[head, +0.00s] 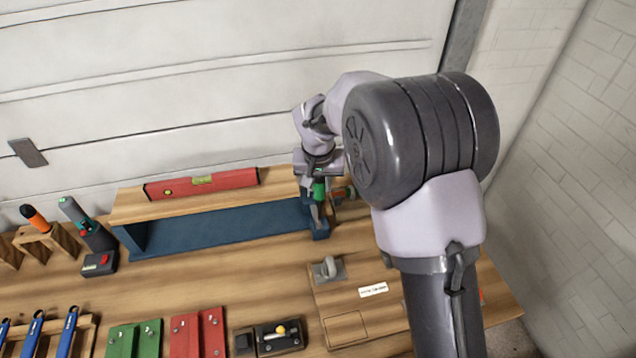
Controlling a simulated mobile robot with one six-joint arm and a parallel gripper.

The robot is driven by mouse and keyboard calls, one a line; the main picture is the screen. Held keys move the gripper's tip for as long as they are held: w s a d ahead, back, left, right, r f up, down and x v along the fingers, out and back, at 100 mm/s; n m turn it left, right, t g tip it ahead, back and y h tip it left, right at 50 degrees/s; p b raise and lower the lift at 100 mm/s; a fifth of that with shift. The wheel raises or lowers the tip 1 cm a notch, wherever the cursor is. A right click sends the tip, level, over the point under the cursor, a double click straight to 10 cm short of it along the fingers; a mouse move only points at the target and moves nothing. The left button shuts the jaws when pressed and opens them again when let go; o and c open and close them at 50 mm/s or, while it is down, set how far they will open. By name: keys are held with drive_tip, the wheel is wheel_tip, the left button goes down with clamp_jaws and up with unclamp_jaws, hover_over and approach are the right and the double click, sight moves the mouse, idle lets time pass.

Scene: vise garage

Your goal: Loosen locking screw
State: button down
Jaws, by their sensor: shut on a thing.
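My gripper (317,178) points down at the right end of the wooden shelf, shut on a small green piece (319,191). The green piece looks like a knob or handle; its full shape is too small to tell. Directly below it is a dark blue metal body (319,228), which looks like part of a vise, standing at the shelf's right end. I cannot tell whether the green piece touches this body or is the locking screw. My arm hides part of the area to the right.
A red level (203,183) lies on the shelf. A grey hook on a plate (328,269) and a white label (373,290) are on the bench to the right. Green (135,338) and red plates (198,332) lie in front. The bench before the shelf is mostly clear.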

drive_tip(key=m, duration=0.2)
drive_tip(key=m+h, duration=0.1)
drive_tip(key=m, duration=0.2)
drive_tip(key=shift+d, duration=0.2)
